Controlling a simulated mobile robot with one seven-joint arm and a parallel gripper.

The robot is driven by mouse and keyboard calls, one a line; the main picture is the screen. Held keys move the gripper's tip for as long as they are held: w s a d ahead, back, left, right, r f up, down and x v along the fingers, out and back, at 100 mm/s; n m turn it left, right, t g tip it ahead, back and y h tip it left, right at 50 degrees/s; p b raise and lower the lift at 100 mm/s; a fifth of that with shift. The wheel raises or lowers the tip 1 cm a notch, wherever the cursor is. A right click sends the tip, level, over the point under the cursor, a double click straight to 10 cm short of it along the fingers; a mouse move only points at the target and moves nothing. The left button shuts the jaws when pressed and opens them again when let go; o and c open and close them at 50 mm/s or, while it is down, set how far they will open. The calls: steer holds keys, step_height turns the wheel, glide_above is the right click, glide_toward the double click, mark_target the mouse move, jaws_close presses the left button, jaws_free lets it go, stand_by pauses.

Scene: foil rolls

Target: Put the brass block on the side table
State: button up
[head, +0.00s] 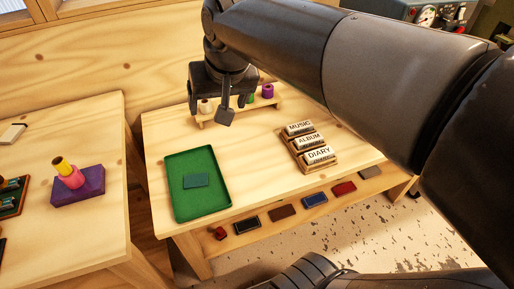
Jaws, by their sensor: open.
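I cannot pick out a brass block for certain. Three pieces with white labels reading MUSIC, ALBUM and DIARY (318,154) sit in a tan holder (303,168) on the middle wooden table (250,165). Another wooden table (100,128) stands at the left; which one is the side table I cannot tell. My gripper (211,108) is open, pointing down above the back left of the middle table, in front of a small wooden rack (273,107). I see nothing held between its fingers, though the arm hides part of the area.
The rack bears white, green and purple rolls. Several coloured pads lie on the lower shelf (215,250). The left table bears a purple block (78,186) with pink and yellow rolls. A gap separates the tables.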

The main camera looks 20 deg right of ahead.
steer(key=s+d+f+h, duration=0.1)
steer(key=s+d+f, duration=0.3)
steer(key=s+f, duration=0.3)
steer(key=s, duration=0.3)
steer(key=shift+s+d+f+n+t, duration=0.15)
steer(key=shift+d+n+t, duration=0.15)
steer(key=shift+d+t, duration=0.1)
stand_by(0.5)
